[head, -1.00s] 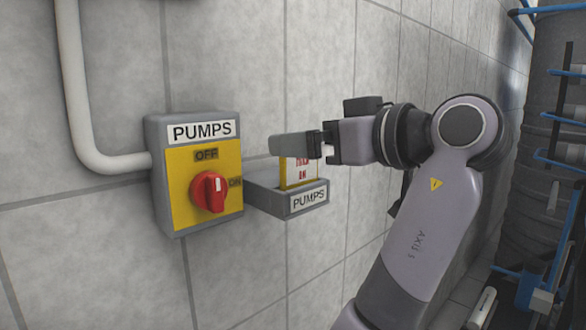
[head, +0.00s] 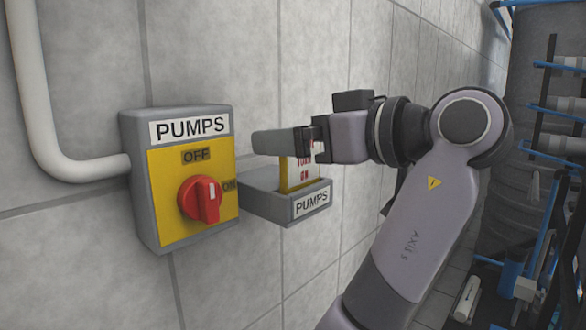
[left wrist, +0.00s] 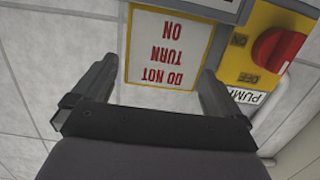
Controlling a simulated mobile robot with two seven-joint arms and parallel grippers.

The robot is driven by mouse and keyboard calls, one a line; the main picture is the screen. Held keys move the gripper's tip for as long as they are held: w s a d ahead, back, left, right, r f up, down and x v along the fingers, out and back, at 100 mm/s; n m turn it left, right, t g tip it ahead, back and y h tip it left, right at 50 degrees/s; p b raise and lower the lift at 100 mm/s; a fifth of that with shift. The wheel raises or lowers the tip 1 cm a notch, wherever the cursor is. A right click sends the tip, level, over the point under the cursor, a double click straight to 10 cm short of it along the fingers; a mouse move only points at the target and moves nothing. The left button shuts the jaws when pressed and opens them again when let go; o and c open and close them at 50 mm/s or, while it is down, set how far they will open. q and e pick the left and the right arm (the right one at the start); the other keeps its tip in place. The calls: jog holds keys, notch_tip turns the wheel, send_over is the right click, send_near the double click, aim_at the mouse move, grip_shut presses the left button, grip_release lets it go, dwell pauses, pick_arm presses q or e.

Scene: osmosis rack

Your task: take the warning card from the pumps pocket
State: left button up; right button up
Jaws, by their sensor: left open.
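The warning card (head: 304,174) is white with a yellow border and red "DO NOT TURN ON" text. It stands upright in the grey pumps pocket (head: 268,195), its lower part hidden inside. My left gripper (head: 270,143) is at the card's upper part in the head view and covers some of it. In the left wrist view the card (left wrist: 166,50) appears upside down between the two spread fingers of my left gripper (left wrist: 160,68). The jaws are open, with visible gaps at the card's sides. My right gripper is not in view.
Blue-framed pipework (head: 550,105) stands at the far right. The tiled wall below the pocket is clear.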

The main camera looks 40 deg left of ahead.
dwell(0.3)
pick_arm(q)
jog(key=c, duration=1)
jog(key=shift+r, duration=0.15)
